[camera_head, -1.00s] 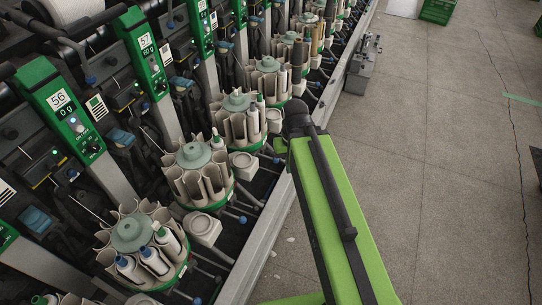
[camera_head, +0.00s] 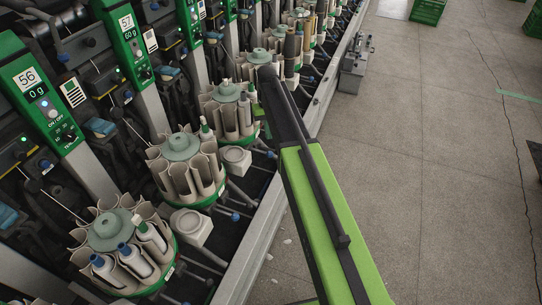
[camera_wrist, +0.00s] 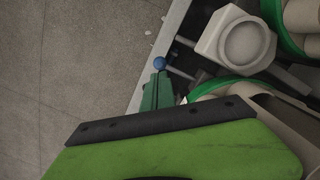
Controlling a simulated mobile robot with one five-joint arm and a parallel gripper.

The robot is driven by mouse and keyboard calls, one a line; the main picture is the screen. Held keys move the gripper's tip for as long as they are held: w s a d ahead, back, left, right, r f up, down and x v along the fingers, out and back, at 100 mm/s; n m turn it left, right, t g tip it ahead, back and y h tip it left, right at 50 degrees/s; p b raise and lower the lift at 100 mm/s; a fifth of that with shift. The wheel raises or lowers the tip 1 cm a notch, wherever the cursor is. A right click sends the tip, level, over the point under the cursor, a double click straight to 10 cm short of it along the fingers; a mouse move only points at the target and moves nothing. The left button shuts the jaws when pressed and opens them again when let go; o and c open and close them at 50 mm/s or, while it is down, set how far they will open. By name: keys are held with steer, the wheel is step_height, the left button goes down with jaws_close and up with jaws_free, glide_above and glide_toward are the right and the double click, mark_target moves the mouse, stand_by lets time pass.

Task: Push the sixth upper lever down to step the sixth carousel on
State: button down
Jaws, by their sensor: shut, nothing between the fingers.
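A row of carousels with beige pockets runs along the machine; the one nearest my gripper (camera_head: 259,113) in the head view is a carousel (camera_head: 228,93). I cannot tell by number which is the sixth. In the wrist view my gripper (camera_wrist: 158,76) is shut and empty, its dark green fingers pointing at a lever's blue ball knob (camera_wrist: 159,63). The knob is right at the fingertips; I cannot tell whether they touch. The lever's thin rod runs right from it, towards the machine. In the head view my arm hides that lever.
Nearer carousels (camera_head: 182,148) and (camera_head: 112,231) have blue-knobbed levers (camera_head: 257,201) jutting towards the aisle. A pale square block with a round cup (camera_wrist: 245,42) lies beside the lever. The machine's metal edge rail (camera_head: 243,240) borders the open floor (camera_head: 430,180).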

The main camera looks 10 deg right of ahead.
steer(key=shift+f, duration=0.1)
steer(key=f+b, duration=0.6)
steer(key=b, duration=0.1)
steer(key=shift+s+f, duration=0.35)
steer(key=shift+s, duration=0.05)
step_height(320, 180, down, 4)
steer(key=b, duration=0.3)
steer(key=shift+r+b, duration=0.2)
steer(key=shift+b, duration=0.1)
steer(key=shift+w+r+p, duration=0.15)
steer(key=shift+r+p, duration=0.15)
steer(key=w+r+p, duration=0.1)
steer(key=w, duration=0.2)
step_height(320, 180, up, 8)
steer(key=p, duration=0.8)
glide_above(270, 152)
steer(key=w, duration=0.4)
steer(key=shift+d, duration=0.2)
